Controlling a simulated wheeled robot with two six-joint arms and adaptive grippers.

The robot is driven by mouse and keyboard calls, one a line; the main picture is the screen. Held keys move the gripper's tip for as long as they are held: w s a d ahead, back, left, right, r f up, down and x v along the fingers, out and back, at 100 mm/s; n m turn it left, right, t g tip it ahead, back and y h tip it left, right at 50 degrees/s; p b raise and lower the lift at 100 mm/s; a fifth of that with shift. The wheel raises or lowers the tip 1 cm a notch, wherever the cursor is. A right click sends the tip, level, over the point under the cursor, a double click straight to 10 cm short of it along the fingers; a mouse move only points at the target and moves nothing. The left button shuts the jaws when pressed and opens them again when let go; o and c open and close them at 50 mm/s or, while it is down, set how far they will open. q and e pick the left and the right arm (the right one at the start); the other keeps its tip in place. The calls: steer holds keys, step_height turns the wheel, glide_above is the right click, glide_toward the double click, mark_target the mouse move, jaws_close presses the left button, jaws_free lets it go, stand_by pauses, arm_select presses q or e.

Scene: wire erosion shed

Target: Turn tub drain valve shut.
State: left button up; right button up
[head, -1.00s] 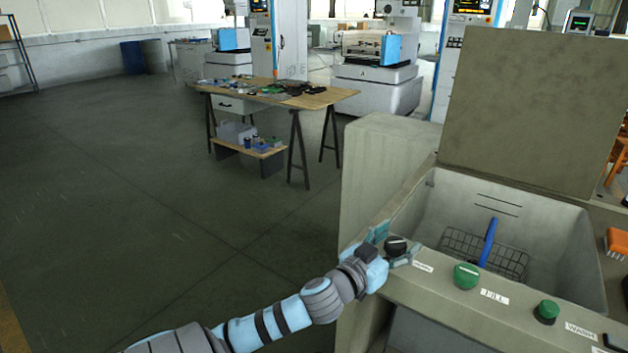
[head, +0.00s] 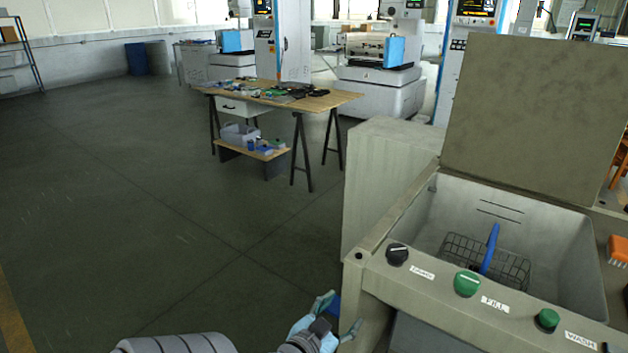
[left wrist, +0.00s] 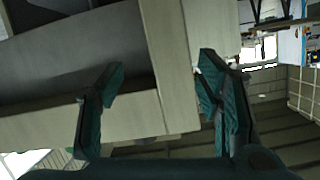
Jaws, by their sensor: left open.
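The tub (head: 452,222) stands at the right with its lid raised. Along its front ledge are a black knob (head: 397,254) with a pale pointer line lying roughly across the picture, a green knob (head: 467,284) and a green button (head: 548,320). The small label beside the black knob is hard to read. My left gripper (head: 340,312) is open and empty, below and left of the black knob, apart from it, beside the tub's front corner. In the left wrist view its open fingers (left wrist: 162,72) face pale panels, with no knob visible. My right gripper is out of view.
A wire basket (head: 460,245) with a blue handle (head: 491,248) sits in the tub. An orange brush (head: 617,250) lies at the right edge. A trestle table (head: 335,97) with small parts stands behind. The floor at left is clear.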

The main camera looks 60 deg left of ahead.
arm_select(q)
steer(key=s+a+f+g+p, duration=0.1)
steer(key=s+f+g, duration=0.1)
steer(key=f, duration=0.5)
steer(key=s+a+f+g+p, duration=0.1)
steer(key=s+f+g, duration=0.1)
steer(key=f, duration=0.5)
steer(key=shift+s+a+f+m+g, duration=0.3)
steer(key=shift+s+m, duration=0.1)
steer(key=shift+s, duration=0.3)
